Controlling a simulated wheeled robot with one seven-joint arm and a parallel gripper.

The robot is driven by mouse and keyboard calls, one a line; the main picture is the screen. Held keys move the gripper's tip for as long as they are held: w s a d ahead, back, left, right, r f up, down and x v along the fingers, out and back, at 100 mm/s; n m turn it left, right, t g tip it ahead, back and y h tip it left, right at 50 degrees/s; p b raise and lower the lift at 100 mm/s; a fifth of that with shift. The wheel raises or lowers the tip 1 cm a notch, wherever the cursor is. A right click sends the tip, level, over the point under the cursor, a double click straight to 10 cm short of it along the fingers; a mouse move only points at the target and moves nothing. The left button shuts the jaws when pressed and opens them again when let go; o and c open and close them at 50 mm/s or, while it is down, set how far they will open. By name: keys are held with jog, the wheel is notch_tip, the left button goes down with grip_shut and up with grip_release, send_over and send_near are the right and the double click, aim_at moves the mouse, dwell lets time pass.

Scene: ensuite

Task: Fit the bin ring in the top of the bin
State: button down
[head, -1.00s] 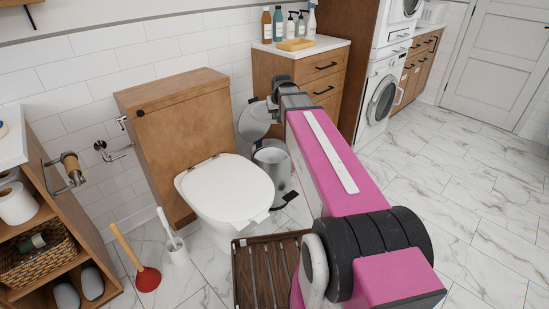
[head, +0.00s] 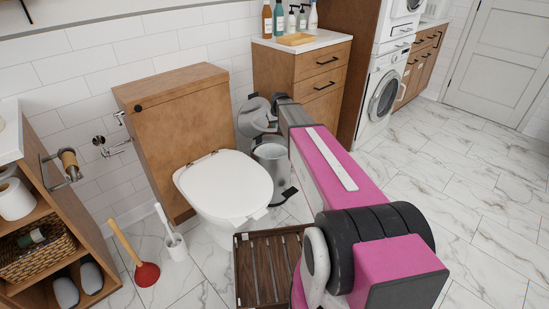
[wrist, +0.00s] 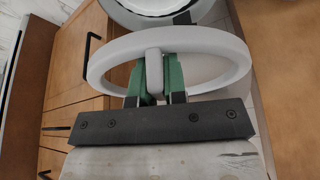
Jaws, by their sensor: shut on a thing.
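The bin ring (wrist: 237,53) is a pale grey hoop in the wrist view. My gripper (wrist: 160,78), with green fingers, is shut on a tab at the near side of its rim. The bin (head: 273,162) is a grey metal pedal bin with an open top, standing between the toilet and the drawers. Its round lid (head: 252,116) is raised behind it. At the top of the wrist view is a cut-off round pale rim, probably the bin's (wrist: 122,12), beyond the ring. The ring looks apart from it. My arm hides the gripper in the head view.
The toilet (head: 225,188) and its wooden cistern box (head: 180,125) stand left of the bin. Wooden drawers (head: 322,83) stand behind it. A slatted wooden crate (head: 268,265) lies in front, beside my arm. Open marble floor (head: 450,190) lies to the right.

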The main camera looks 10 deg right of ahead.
notch_tip(320, 180, down, 22)
dwell(0.6)
jog(key=shift+f, duration=0.3)
jog(key=shift+f, duration=0.4)
jog(key=c, duration=1.2)
grip_release()
jog(key=shift+f, duration=0.1)
jog(key=shift+o, duration=0.2)
jog(key=w+a+v, duration=0.1)
jog(key=v, duration=1.2)
jog(key=s+r+m+g, duration=0.1)
jog(key=s+r, duration=0.3)
jog(key=s, duration=1.2)
jog(key=s+r+m+g, duration=0.1)
jog(key=s+r+g, duration=0.2)
jog(key=s, duration=1.4)
notch_tip(320, 180, up, 2)
jog(key=shift+s+r+g+h, duration=0.25)
jog(key=shift+g+h, duration=0.05)
jog(key=shift+h, duration=0.1)
